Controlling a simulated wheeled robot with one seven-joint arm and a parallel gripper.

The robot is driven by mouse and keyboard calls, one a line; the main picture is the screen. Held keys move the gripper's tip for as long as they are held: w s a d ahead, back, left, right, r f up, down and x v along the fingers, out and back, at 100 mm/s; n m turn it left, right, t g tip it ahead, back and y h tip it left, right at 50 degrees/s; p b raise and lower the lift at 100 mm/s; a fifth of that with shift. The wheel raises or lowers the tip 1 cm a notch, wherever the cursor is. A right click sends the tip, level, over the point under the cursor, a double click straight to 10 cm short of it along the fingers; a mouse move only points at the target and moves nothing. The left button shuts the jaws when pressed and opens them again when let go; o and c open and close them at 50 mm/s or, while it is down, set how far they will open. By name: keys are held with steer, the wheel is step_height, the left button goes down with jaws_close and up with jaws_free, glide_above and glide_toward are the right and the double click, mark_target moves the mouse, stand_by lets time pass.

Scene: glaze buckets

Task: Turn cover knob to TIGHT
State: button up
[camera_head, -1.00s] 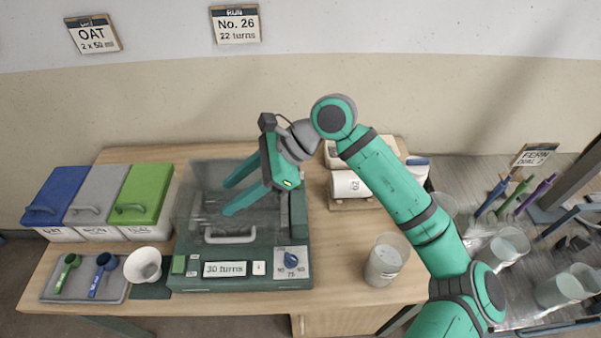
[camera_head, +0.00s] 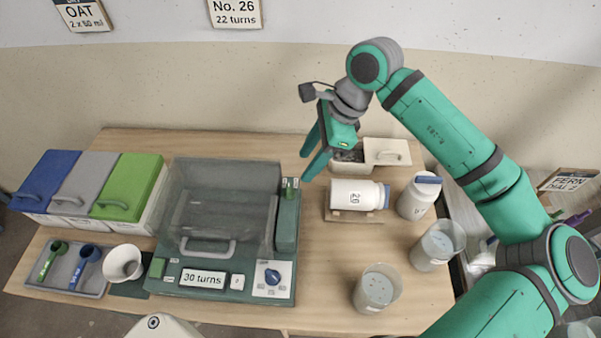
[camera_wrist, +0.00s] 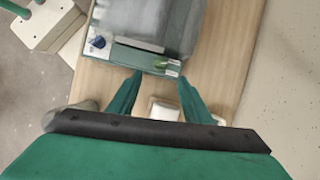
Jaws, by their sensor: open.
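The dark green machine (camera_head: 220,292) stands on the table under a clear cover (camera_head: 225,190) with a grey handle. A small green knob-like part (camera_head: 290,184) is on the right-hand block at its back; it also shows in the wrist view (camera_wrist: 163,65). I cannot read a TIGHT mark or tell how it is turned. A blue dial knob (camera_head: 272,276) sits on a white plate at the front right. My gripper (camera_head: 304,168) is open and empty, above and close to the green part in the picture. In the wrist view its fingertips (camera_wrist: 160,77) are apart near that part.
A white jar (camera_head: 352,194) lies on a wooden stand right of the machine, with another jar (camera_head: 417,197) and two clear cups (camera_head: 377,288) beyond. Lidded bins (camera_head: 128,187), a scoop tray (camera_head: 73,270) and a white bowl (camera_head: 122,262) are at left.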

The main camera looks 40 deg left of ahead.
mark_target(289, 188)
steer(key=x, duration=1)
steer(key=shift+s+a+f, duration=0.15)
steer(key=shift+a+f, duration=0.05)
steer(key=c, duration=1.1)
